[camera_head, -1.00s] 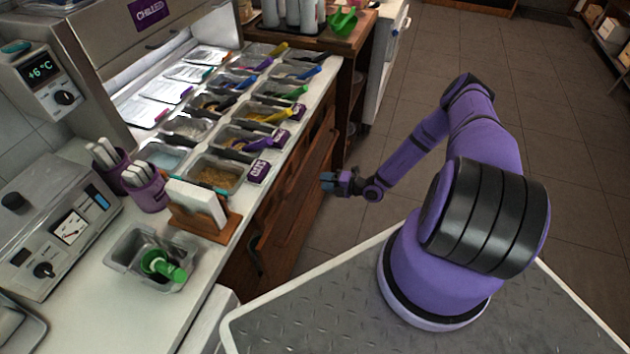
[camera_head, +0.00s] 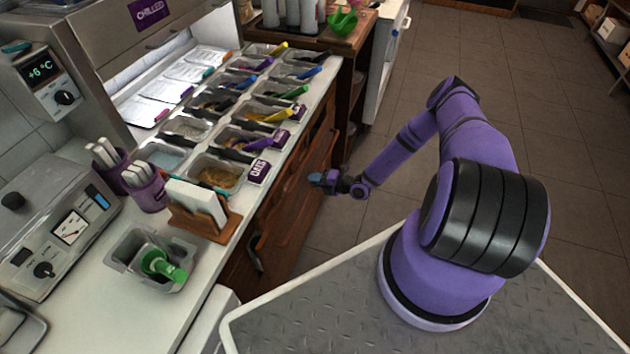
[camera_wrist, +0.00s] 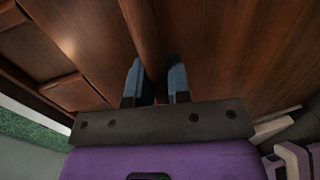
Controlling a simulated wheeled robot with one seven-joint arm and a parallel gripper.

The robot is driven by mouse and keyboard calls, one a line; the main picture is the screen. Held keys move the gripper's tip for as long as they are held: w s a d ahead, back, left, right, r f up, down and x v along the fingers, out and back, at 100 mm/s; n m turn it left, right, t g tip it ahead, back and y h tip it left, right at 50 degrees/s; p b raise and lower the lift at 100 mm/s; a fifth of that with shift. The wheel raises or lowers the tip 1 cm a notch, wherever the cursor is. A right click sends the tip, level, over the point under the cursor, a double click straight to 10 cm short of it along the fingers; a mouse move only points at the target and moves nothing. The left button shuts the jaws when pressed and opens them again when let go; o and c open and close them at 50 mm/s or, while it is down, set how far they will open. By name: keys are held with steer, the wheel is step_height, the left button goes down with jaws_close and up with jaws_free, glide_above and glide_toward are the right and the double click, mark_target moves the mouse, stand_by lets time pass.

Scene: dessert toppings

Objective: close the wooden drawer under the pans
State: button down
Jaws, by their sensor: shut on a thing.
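The wooden drawer (camera_head: 291,208) is in the brown cabinet below the counter with the topping pans (camera_head: 217,174). Its front stands out a little from the cabinet in the head view; how far is hard to tell. My gripper (camera_head: 317,180) is at the drawer's front, on the aisle side. In the wrist view, my gripper's two blue-grey fingers (camera_wrist: 155,84) are on either side of a raised wooden strip of the drawer (camera_wrist: 142,32), closed on it. The exact contact is partly hidden by the fingers and the dark gripper body.
A dark handle (camera_head: 254,252) shows on the cabinet nearer the camera. A wooden side cart (camera_head: 350,95) stands beyond the counter's far end. The tiled floor (camera_head: 420,110) behind my arm is open. The counter holds a card holder (camera_head: 215,229) and a green-handled scoop (camera_head: 162,266).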

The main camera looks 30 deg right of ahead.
mark_target(306, 178)
steer(key=shift+r+x, duration=0.2)
steer(key=shift+x, duration=0.9)
steer(key=shift+r+x, duration=0.2)
steer(key=shift+x, duration=0.95)
steer(key=c, duration=1.1)
jaws_free()
steer(key=shift+w+a, duration=0.1)
steer(key=v, duration=1.1)
